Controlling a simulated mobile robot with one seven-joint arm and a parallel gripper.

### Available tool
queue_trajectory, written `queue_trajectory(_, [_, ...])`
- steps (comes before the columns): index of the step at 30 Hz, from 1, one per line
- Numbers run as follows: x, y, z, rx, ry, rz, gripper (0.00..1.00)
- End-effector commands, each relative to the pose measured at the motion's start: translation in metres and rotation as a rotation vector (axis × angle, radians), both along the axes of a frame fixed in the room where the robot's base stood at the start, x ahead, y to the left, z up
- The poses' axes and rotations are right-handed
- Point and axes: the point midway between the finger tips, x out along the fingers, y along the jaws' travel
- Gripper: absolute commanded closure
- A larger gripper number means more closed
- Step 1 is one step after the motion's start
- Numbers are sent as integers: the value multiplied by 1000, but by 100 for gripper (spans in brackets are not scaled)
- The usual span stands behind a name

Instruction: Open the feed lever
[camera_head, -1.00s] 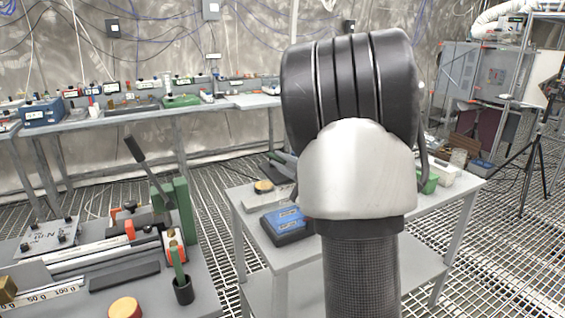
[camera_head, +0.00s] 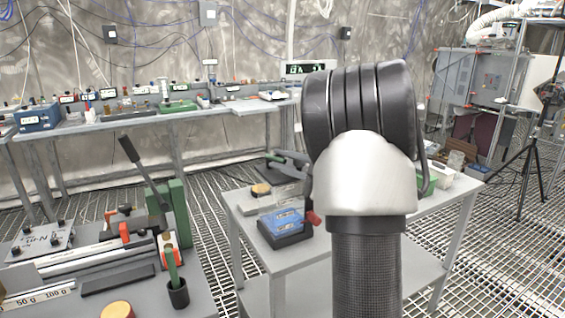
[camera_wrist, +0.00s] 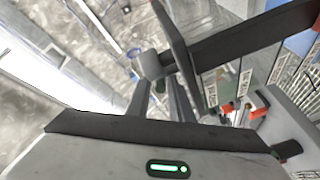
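A black lever (camera_head: 145,174) leans up and left from a grey bench machine (camera_head: 110,252) with a green block (camera_head: 180,212), at lower left in the head view. I cannot tell for certain whether it is the feed lever. A black post with a red end (camera_head: 313,218) also shows beside my arm over the low table. In the wrist view, dark bars and a grey round piece (camera_wrist: 154,65) stand ahead of the housing with the green light. I cannot tell fingers from fixture there.
A low grey table (camera_head: 262,262) with a blue-topped box (camera_head: 284,224) stands ahead. A long bench (camera_head: 110,122) with several instruments runs along the back wall. A tripod (camera_head: 532,160) stands at right. The grated floor is open between the tables.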

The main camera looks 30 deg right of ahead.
Motion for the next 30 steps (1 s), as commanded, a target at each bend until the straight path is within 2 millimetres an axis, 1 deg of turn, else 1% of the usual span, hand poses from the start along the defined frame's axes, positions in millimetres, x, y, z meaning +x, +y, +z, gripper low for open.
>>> queue_trajectory(8, [-1, -1, 0, 0, 0, -1, 81])
queue_trajectory(11, [-8, -4, 0, 0, 1, -2, 81])
queue_trajectory(13, [-16, -9, 1, -1, 0, -3, 81])
queue_trajectory(17, [-41, -23, 1, 0, 1, -7, 81])
queue_trajectory(24, [-95, -49, 1, 1, 1, -7, 81])
queue_trajectory(30, [-133, -66, 0, 0, 2, -4, 81])
